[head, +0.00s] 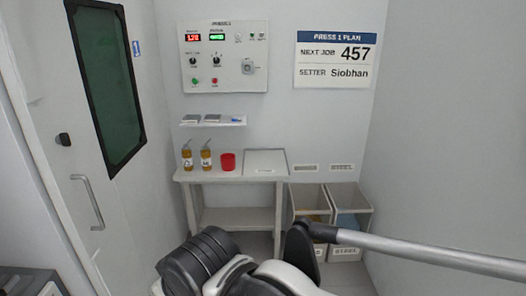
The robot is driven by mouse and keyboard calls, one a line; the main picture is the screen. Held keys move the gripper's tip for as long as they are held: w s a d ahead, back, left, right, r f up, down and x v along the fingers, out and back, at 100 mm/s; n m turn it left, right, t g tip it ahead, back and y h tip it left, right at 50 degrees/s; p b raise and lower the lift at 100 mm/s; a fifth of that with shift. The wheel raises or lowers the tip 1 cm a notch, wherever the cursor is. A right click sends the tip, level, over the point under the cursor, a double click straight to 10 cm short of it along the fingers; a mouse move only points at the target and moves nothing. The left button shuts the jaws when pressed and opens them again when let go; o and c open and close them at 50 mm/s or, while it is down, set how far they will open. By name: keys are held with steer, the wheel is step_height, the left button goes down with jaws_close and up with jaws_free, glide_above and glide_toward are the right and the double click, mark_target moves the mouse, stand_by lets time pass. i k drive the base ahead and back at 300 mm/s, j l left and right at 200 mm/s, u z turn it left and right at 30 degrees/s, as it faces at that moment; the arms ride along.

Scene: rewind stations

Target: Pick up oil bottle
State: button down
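Two small amber bottles with thin angled spouts and pale labels stand upright side by side at the left end of a light grey table. They look like oil bottles: the left bottle (187,159) and the right bottle (206,158). Their labels are too small to read. Parts of my arm cross the bottom of the head view, in front of the table, and a grey link runs out at the right edge. My gripper is not in view.
A red cup (228,162) and a flat grey tray (266,157) share the table (232,178). A small shelf (213,122) hangs above. Two bins, the left bin (304,238) and the right bin (347,242), stand right of the table. A door (82,160) is at left.

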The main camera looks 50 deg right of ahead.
mark_target(186, 151)
steer(key=z, duration=0.95)
steer(key=i+j, duration=0.1)
steer(key=i, duration=0.4)
steer(key=i+j+z, duration=0.1)
steer(key=i, duration=0.4)
steer(key=i+j, duration=0.1)
steer(key=i, duration=0.4)
steer(key=i+j, duration=0.15)
steer(key=i, duration=0.35)
steer(key=l+z, duration=0.05)
